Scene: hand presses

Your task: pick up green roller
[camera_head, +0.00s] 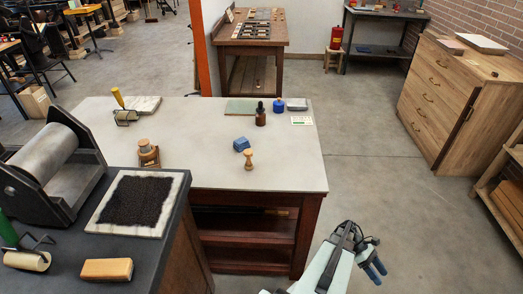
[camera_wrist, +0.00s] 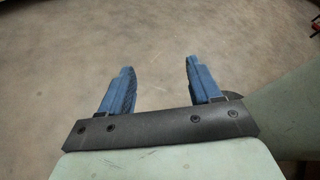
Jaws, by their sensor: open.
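The green roller (camera_head: 27,257) lies at the lower left of the head view, on the dark bench top (camera_head: 66,281). Its green handle points up and left, and its pale cylinder faces the viewer; the handle is partly cut off by the picture's left edge. My gripper (camera_head: 375,272) is at the lower right of the head view, over the floor and well apart from the roller. In the wrist view, my gripper (camera_wrist: 158,80) shows two blue fingers spread apart with nothing between them.
On the dark bench are a wooden block (camera_head: 107,269), a black inked slab (camera_head: 139,204) and a press cylinder (camera_head: 42,152). The pale table (camera_head: 205,130) behind holds a yellow-handled roller (camera_head: 122,106), a stamp (camera_head: 248,160) and a blue block (camera_head: 241,144).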

